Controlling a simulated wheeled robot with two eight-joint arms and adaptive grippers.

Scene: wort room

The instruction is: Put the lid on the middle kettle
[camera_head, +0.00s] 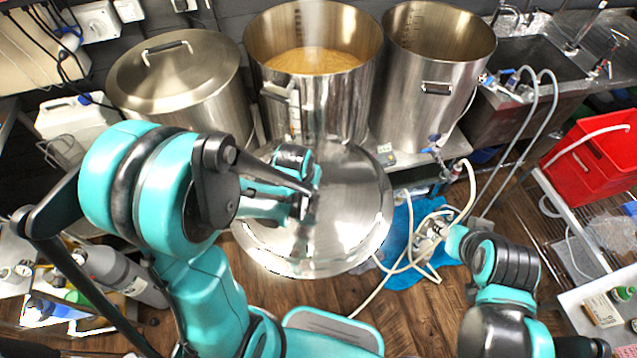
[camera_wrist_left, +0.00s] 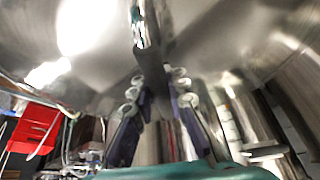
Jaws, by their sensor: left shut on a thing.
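The round steel lid (camera_head: 345,225) is held in the air in front of the middle kettle (camera_head: 350,105), overlapping its lower front in the head view. My left gripper (camera_head: 305,195) is shut on the lid's handle, which is mostly hidden by the gripper. In the left wrist view the shiny lid (camera_wrist_left: 210,35) fills the top and the fingers (camera_wrist_left: 155,80) meet at its handle (camera_wrist_left: 147,28). The middle kettle is uncovered, with a tan, grainy content. My right gripper (camera_head: 435,232) is low at the right, near pale hoses; its jaws are unclear.
The left kettle (camera_head: 190,110) has its own lid on. The right kettle (camera_head: 425,110) is uncovered. A sink (camera_head: 540,75) and a red crate (camera_head: 600,155) are at the right. Hoses and a blue cloth (camera_head: 400,270) lie on the wooden floor.

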